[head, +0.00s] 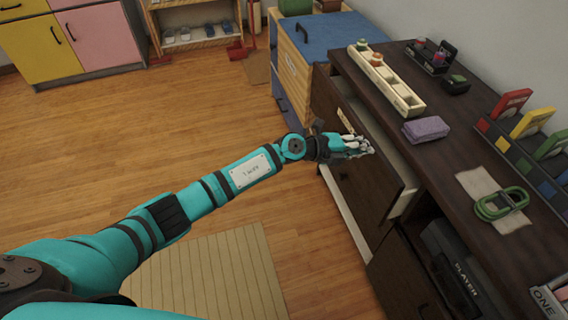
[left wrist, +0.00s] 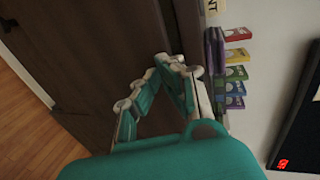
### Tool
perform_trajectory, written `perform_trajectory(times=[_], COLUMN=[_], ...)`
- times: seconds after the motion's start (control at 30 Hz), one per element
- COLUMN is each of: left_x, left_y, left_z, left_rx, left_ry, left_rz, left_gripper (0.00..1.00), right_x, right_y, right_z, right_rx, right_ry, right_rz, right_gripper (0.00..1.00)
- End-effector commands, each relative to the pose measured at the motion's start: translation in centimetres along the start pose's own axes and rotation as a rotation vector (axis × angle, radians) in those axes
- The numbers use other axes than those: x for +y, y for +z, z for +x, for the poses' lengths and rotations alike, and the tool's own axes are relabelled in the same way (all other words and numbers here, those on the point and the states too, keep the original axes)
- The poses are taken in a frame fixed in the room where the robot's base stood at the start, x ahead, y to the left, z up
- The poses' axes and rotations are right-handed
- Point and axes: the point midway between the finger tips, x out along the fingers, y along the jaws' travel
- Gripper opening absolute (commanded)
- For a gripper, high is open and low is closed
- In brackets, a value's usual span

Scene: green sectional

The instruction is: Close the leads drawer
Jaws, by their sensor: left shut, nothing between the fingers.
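The drawer (head: 382,192) in the dark brown cabinet stands partly pulled out; its dark front is away from the cabinet and its pale side shows. I cannot read any word on it that marks it as the leads drawer. My left gripper (head: 362,146) is shut and empty at the top edge of the drawer front. Whether it touches the drawer is unclear. In the left wrist view, the gripper's fingers (left wrist: 165,80) are beside a dark wooden panel (left wrist: 85,65). My right gripper is not in view.
The cabinet top (head: 455,135) holds a cream divided tray (head: 385,78), a purple folded cloth (head: 426,129), a green coiled lead (head: 500,204) and coloured card holders (head: 533,122). A blue-topped chest (head: 325,33) stands behind. Wooden floor and a beige mat (head: 215,270) lie left.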

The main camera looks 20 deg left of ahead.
Motion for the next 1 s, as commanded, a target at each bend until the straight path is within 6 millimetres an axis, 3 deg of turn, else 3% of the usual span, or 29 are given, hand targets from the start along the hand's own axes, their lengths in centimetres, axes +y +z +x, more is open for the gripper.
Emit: perform_trajectory(times=[0.23, 0.7, 0.87, 1.0], left_x=[-0.5, -0.5, -0.5, -0.4], left_y=[0.0, 0.1, 0.2, 0.1], left_z=[1.6, 1.6, 0.5, -1.9], left_rx=[-0.001, -0.001, -0.003, -0.002], left_ry=[-0.001, 0.0, 0.0, 0.001], left_rz=[0.0, 0.0, 0.001, 0.004], left_gripper=[0.0, 0.0, 0.0, 0.0], right_x=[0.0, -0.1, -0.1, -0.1], right_y=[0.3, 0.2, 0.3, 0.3], right_z=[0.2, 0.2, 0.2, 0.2], right_rx=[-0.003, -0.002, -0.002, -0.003], right_ry=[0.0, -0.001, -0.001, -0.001], right_rz=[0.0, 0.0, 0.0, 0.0], right_gripper=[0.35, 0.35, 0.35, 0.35])
